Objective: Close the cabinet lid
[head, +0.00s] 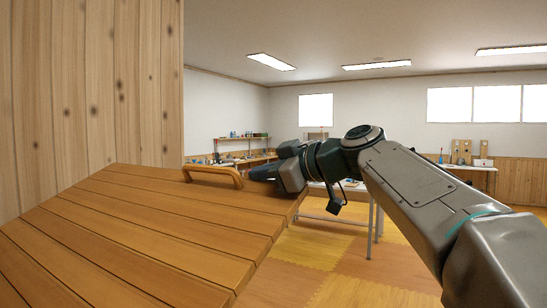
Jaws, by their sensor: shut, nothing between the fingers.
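The cabinet lid (130,230) is a large slatted panel of orange-brown wood. It fills the lower left of the head view and looks slanted. A curved wooden handle (213,176) stands up near its far edge. My gripper (255,172) is shut and empty, close to the right end of the handle. I cannot tell whether it touches the handle or the lid. My arm reaches in from the right, and the gripper points left. The cabinet body below the lid is hidden.
A tall wooden plank wall (95,90) rises behind the lid at the left. A table (335,210) with thin metal legs stands beyond the lid. Workbenches with small items line the far walls. The tiled floor (350,265) right of the lid is partly clear.

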